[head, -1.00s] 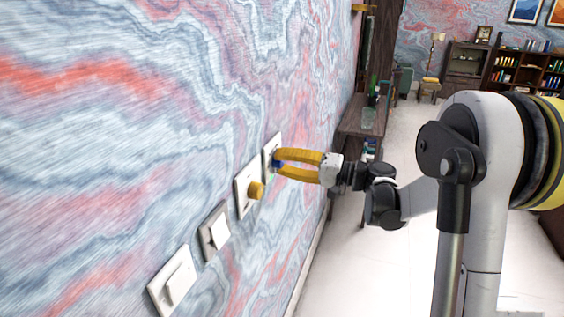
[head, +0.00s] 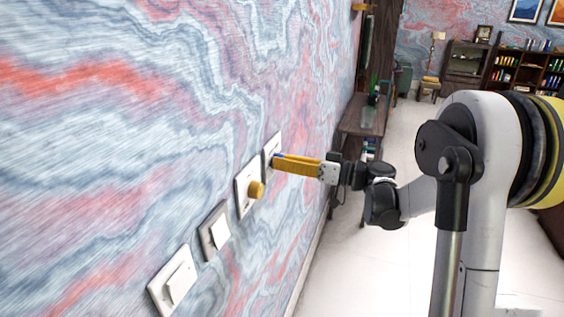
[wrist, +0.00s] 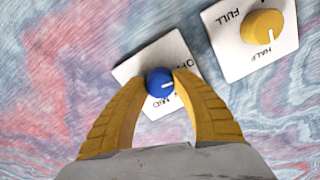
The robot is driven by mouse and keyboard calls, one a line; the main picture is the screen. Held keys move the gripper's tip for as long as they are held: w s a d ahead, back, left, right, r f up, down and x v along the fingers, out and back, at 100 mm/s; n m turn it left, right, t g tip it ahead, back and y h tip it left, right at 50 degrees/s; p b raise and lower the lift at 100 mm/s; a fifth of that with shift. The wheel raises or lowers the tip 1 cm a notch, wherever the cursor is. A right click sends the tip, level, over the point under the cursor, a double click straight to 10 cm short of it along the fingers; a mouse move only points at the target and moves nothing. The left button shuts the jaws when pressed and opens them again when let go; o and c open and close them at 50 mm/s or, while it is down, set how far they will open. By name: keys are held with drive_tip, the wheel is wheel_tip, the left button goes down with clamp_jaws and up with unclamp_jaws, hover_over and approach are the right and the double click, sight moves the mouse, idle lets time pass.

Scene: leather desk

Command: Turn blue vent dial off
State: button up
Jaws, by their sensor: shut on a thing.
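The blue dial (wrist: 159,81) sits on a white wall plate (wrist: 137,68) with "OFF" and "MID" lettering partly visible. Its white pointer line faces right in the wrist view, between these two labels. My gripper (wrist: 160,76) has its two yellow fingers shut on the dial, one tip on each side. In the head view my gripper (head: 277,163) reaches the farthest plate (head: 270,145) in the row.
A yellow dial (head: 256,190) on its own plate (wrist: 228,52), marked "FULL" and "HALF", is right beside the blue one. A grey-framed switch (head: 215,231) and a white switch (head: 174,284) follow nearer on the wall. A dark shelf table (head: 362,118) stands beyond.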

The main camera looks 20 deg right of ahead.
drive_tip(key=shift+n, duration=0.9)
drive_tip(key=o, duration=1.2)
drive_tip(key=v, duration=1.2)
drive_tip(key=shift+a, duration=0.1)
